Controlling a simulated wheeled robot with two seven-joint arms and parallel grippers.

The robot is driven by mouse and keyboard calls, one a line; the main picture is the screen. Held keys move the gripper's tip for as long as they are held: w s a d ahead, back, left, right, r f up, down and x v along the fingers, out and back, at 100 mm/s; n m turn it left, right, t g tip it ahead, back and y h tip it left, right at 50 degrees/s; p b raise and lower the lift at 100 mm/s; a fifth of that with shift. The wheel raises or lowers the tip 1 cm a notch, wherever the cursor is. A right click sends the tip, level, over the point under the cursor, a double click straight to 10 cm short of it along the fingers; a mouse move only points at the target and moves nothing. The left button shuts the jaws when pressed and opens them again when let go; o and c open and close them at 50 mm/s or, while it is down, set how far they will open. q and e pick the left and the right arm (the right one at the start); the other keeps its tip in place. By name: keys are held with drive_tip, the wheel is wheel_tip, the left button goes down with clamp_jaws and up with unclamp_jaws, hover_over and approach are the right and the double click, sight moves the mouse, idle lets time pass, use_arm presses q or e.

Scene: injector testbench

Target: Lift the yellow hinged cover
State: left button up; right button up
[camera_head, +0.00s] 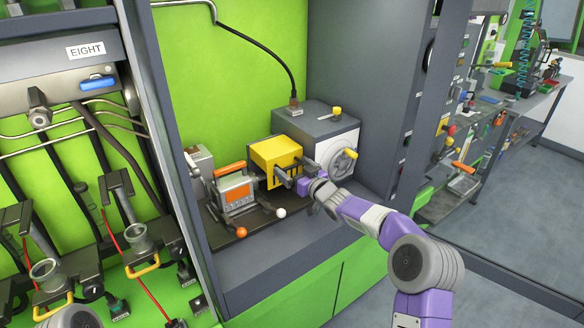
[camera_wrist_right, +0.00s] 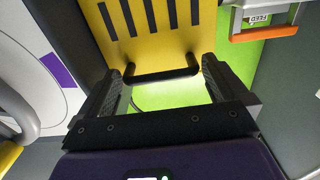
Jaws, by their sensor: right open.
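The yellow hinged cover (camera_head: 276,152) sits on the bench fixture, left of the grey box with a handwheel, and looks closed. In the right wrist view the cover (camera_wrist_right: 150,40) fills the top middle, with dark slots and a black bar handle (camera_wrist_right: 163,74) at its near edge. My right gripper (camera_head: 291,174) is in front of the cover. It is open, and in the wrist view its two fingers (camera_wrist_right: 161,70) stand either side of the handle. I cannot tell whether they touch it. My left gripper is not in view.
A grey box (camera_head: 310,130) with a handwheel (camera_head: 343,163) stands right of the cover. Dark cabinet walls enclose the bay on both sides. The bench front (camera_head: 290,245) is clear.

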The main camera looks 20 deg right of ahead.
drive_tip(key=shift+w+a, duration=0.2)
drive_tip(key=shift+w, duration=0.35)
drive_tip(key=shift+c, duration=0.5)
